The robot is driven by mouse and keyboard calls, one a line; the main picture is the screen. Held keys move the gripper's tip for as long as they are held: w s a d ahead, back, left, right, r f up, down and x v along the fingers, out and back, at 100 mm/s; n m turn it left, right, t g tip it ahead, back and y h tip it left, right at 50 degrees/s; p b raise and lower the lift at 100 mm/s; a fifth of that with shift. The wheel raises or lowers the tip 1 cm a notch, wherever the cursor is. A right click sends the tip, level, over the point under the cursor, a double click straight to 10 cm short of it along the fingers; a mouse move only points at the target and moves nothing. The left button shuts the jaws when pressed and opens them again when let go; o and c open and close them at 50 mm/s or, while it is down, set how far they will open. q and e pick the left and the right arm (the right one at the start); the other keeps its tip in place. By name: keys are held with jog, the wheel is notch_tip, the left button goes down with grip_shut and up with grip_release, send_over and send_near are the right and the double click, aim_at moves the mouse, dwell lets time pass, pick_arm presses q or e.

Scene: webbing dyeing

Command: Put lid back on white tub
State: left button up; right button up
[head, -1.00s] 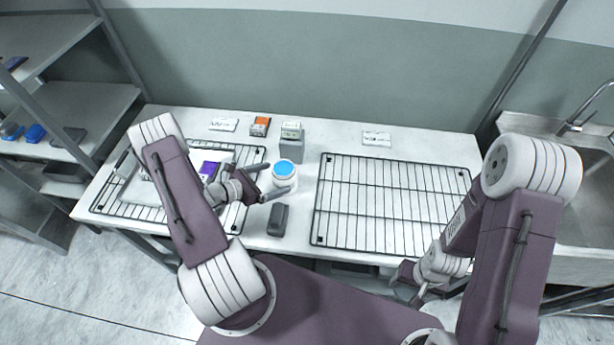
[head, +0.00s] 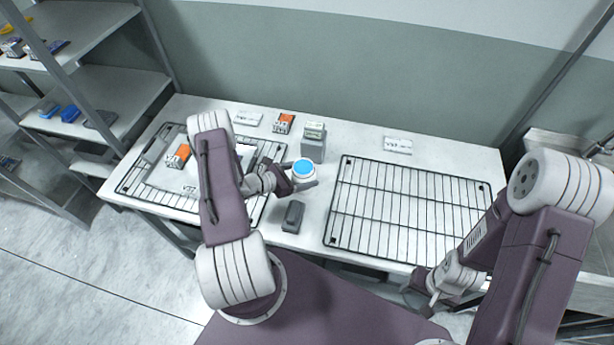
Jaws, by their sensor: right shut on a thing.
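The white tub (head: 303,177) stands upright on the table between the two racks. Its round top shows blue inside a white rim. My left gripper (head: 299,177) is at the tub from the left, its fingers spread on either side of it; I cannot tell whether they touch it. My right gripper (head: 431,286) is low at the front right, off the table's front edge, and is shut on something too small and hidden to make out. I cannot pick out a separate lid.
A dark grey block (head: 293,214) lies in front of the tub, and a grey box (head: 313,148) stands behind it. The right wire rack (head: 410,205) is empty. The left wire rack (head: 262,205) bears a tray with an orange-marked box (head: 178,156). Cards and a small orange box (head: 284,123) line the back.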

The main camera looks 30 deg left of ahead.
aim_at(303, 167)
pick_arm(q)
jog(key=c, duration=0.3)
jog(key=shift+r, duration=0.15)
